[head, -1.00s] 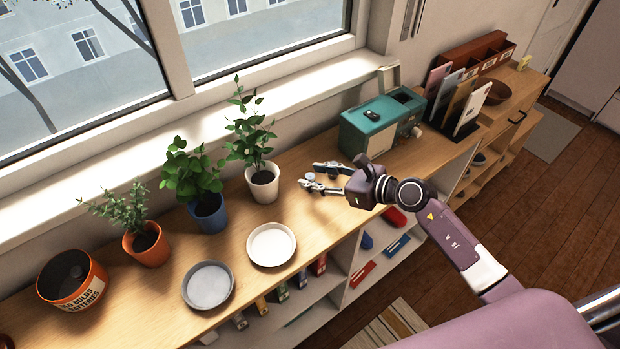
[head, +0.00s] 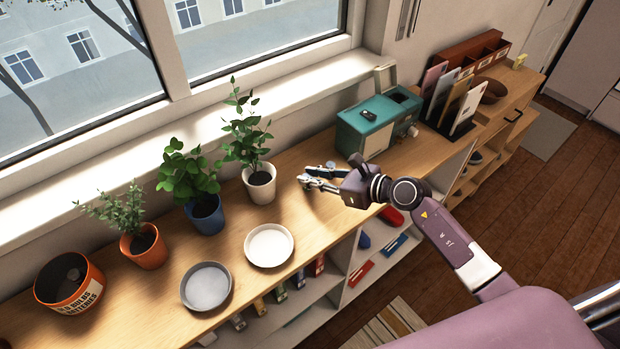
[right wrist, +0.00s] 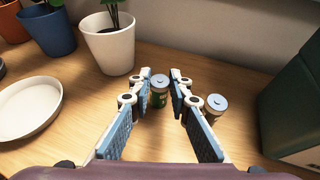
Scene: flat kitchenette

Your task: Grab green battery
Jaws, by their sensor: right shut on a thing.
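A green battery (right wrist: 157,98) with a grey top stands upright on the wooden counter, between the two fingers of my right gripper (right wrist: 160,84) in the right wrist view. The blue-padded fingers are shut on it near their tips. A second battery (right wrist: 215,106), with a grey top and a brownish body, stands just outside the right-hand finger. In the head view my right gripper (head: 307,179) is low over the counter, right of the white plant pot; the batteries are too small to tell apart there. My left gripper is not in view.
A white pot with a plant (head: 261,186) stands close left of the gripper. A teal box (head: 364,135) stands behind and to the right. A white plate (head: 269,249) and a grey plate (head: 206,287) lie at the counter's front. An orange batteries bin (head: 85,297) is far left.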

